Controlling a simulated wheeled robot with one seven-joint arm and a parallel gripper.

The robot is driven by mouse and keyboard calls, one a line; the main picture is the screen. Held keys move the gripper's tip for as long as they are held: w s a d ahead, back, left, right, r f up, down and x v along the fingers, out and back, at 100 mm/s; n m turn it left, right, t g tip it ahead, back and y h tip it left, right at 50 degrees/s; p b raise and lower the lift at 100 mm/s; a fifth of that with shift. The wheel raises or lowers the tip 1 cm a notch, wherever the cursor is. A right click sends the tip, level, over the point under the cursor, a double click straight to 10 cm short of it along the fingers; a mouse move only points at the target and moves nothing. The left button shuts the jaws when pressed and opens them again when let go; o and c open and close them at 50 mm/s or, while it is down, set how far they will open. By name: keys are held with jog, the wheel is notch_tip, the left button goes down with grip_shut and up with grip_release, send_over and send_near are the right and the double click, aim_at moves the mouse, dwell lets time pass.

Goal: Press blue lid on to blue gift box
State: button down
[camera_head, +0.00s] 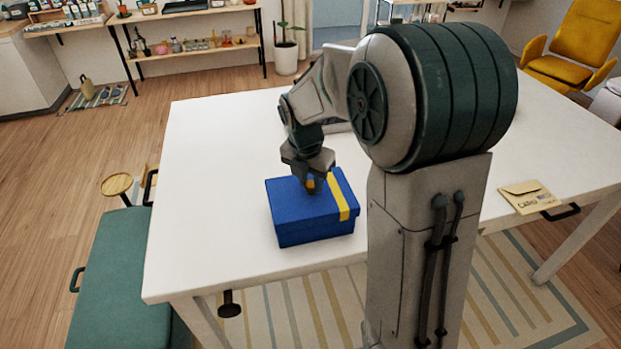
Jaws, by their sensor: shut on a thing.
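The blue gift box (316,232) stands on the white table near its front edge. The blue lid (290,196), with a yellow ribbon band near its right side, covers the top of the box. The lid looks roughly level, but I cannot tell whether it is fully seated. My gripper (311,186) points down at the middle of the lid and is shut on a small yellow-orange part there. My fingers hide most of that part, and my arm is close to the box's right side in this view.
The white table (210,180) is clear to the left of the box. A tan envelope (529,197) lies at the table's right edge. A green bench (110,280) stands at the left, with a round wooden piece (117,184) beyond it.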

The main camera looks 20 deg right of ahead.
aim_at(306, 199)
jog(key=shift+f+b, duration=0.85)
jog(key=shift+f, duration=0.6)
jog(key=c, duration=1)
grip_release()
jog(key=shift+c, duration=0.2)
jog(key=shift+r, duration=0.1)
notch_tip(306, 199, up, 14)
jog(key=s+a, duration=0.1)
jog(key=shift+s+a+f, duration=0.2)
jog(key=shift+s+a, duration=0.05)
